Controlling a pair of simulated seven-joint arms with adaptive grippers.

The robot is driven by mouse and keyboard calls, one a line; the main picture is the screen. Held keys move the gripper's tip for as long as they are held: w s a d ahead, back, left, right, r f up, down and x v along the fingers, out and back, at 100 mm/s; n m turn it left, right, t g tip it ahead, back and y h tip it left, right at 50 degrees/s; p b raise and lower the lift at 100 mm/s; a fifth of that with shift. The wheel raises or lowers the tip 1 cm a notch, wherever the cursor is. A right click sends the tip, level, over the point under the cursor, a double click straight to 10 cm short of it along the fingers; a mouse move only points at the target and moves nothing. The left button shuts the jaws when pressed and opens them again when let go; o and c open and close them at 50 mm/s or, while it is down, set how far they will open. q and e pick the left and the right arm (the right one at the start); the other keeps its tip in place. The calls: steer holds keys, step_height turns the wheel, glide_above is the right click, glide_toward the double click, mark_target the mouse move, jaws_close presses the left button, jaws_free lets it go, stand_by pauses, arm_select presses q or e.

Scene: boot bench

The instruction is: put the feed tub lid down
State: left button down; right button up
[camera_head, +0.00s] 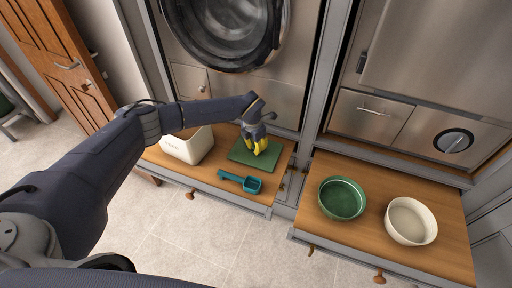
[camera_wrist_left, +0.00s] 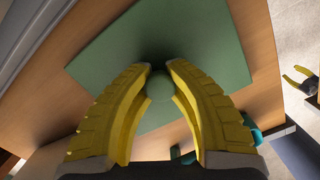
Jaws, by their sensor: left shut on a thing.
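The feed tub lid (camera_head: 240,154) is a flat green square with a round knob, lying level over the left bench top, right of the tub. My left gripper (camera_head: 257,143) points down at it. In the left wrist view the yellow fingers (camera_wrist_left: 160,75) are shut on the green knob, with the lid (camera_wrist_left: 205,45) spread out below. I cannot tell whether the lid touches the wood. The white feed tub (camera_head: 187,149) stands open at the left, partly behind my arm.
A teal scoop (camera_head: 240,182) lies in front of the lid near the bench's front edge. A green bowl (camera_head: 342,198) and a cream bowl (camera_head: 411,221) stand on the right bench section. Steel appliance fronts (camera_head: 281,98) rise behind the benches.

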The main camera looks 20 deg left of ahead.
mark_target(253, 147)
arm_select(q)
steer(key=c, duration=1.4)
jaws_free()
steer(key=shift+f, duration=0.15)
steer(key=shift+o, duration=0.2)
step_height(253, 147, up, 12)
steer(key=s, duration=0.1)
steer(key=shift+a, duration=0.35)
steer(key=shift+s, duration=0.1)
